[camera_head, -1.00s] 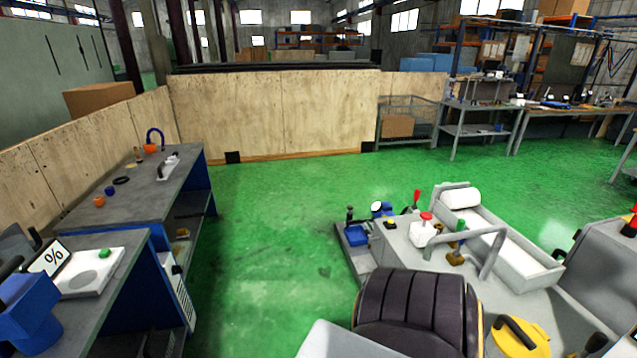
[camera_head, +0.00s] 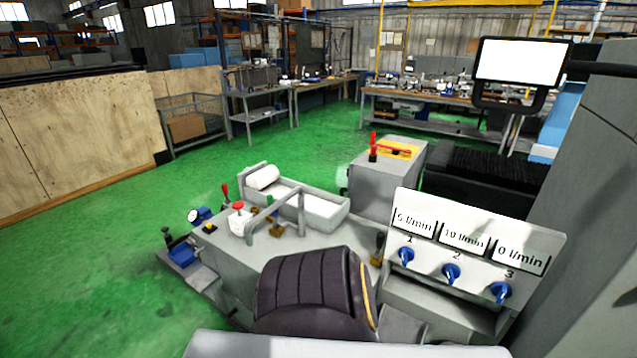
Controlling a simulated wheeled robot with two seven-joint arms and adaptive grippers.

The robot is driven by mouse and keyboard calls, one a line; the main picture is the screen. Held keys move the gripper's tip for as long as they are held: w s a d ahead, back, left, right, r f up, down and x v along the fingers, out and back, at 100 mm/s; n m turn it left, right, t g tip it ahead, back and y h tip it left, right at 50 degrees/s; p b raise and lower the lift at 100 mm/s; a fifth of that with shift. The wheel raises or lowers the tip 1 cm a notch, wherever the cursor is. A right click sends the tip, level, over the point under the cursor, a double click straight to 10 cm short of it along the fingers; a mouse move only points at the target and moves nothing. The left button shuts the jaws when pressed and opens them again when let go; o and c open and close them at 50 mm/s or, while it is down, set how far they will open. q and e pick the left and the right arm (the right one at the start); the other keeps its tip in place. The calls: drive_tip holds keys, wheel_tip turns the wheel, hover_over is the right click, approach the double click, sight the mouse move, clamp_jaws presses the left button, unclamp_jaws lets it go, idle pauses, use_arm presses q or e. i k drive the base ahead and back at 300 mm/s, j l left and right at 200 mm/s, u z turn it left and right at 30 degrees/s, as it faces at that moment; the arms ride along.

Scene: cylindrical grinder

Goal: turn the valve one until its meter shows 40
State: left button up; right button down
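The valve panel (camera_head: 545,235) is a light sloped plate at the lower right, with three blue valve knobs under three meters. Valve one (camera_head: 406,257), the leftmost knob, sits under the label 1. Its meter (camera_head: 414,222) appears to read 5 l/min. Valve two (camera_head: 451,274) has a meter (camera_head: 464,237) reading 10 l/min. Valve three (camera_head: 501,292) has a meter (camera_head: 519,253) reading 0 l/min. Neither of my grippers is in view.
A grey machine (camera_head: 240,262) with a red-capped container, a bent handle rail and a white tray stands left of the panel. A monitor (camera_head: 518,62) hangs at upper right. A tall grey cabinet (camera_head: 590,190) borders the panel on the right. Green floor (camera_head: 100,270) is clear at left.

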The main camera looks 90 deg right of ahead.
sight(407, 255)
drive_tip(key=z, duration=3.6)
drive_tip(key=i+l+u, duration=0.1)
drive_tip(key=l, duration=0.5)
drive_tip(key=i+l+u, duration=0.15)
drive_tip(key=l, duration=0.45)
